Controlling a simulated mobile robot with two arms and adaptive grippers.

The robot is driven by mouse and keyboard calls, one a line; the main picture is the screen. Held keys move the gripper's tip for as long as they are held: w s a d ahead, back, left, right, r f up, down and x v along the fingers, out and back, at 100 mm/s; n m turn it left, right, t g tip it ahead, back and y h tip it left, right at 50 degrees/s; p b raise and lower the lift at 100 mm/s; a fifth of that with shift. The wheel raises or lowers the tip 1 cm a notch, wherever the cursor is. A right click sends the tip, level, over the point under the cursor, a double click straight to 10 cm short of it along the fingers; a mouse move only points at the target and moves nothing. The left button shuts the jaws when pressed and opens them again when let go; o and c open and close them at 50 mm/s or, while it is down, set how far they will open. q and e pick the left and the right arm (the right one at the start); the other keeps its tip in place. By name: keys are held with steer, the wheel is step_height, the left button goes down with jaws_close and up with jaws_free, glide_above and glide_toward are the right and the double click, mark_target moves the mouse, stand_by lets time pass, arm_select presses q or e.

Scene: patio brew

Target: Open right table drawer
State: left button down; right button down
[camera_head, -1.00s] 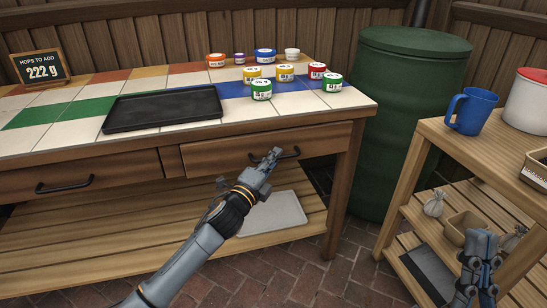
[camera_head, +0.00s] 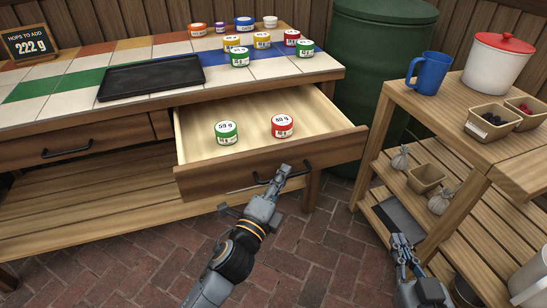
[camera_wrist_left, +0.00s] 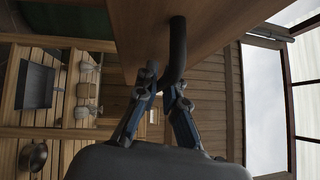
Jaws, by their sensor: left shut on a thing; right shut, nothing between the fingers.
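The right table drawer (camera_head: 225,176) is pulled out from under the tiled table, and its inside shows. A green-lidded jar (camera_head: 227,134) and a red-lidded jar (camera_head: 282,127) stand inside it. My left gripper (camera_head: 280,178) is at the drawer's front, shut on the dark drawer handle (camera_head: 262,180). In the left wrist view the handle (camera_wrist_left: 178,50) runs down between the two fingers (camera_wrist_left: 163,88). My right gripper (camera_head: 402,246) is shut and empty, low beside the wooden shelf unit at the right.
The tabletop holds a black tray (camera_head: 150,78), several lidded jars (camera_head: 262,40) and a sign (camera_head: 30,44). A green barrel (camera_head: 375,60) stands behind. The side shelf holds a blue mug (camera_head: 428,72), a white pot (camera_head: 497,65) and baskets. Brick floor lies clear ahead of the drawer.

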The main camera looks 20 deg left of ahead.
arm_select(q)
steer(key=shift+s+d, duration=0.6)
steer(key=shift+s, duration=0.35)
steer(key=shift+s+d, duration=0.6)
steer(key=shift+s, duration=0.3)
steer(key=c, duration=1.7)
jaws_free()
steer(key=v, duration=1.2)
steer(key=shift+a+f, duration=0.1)
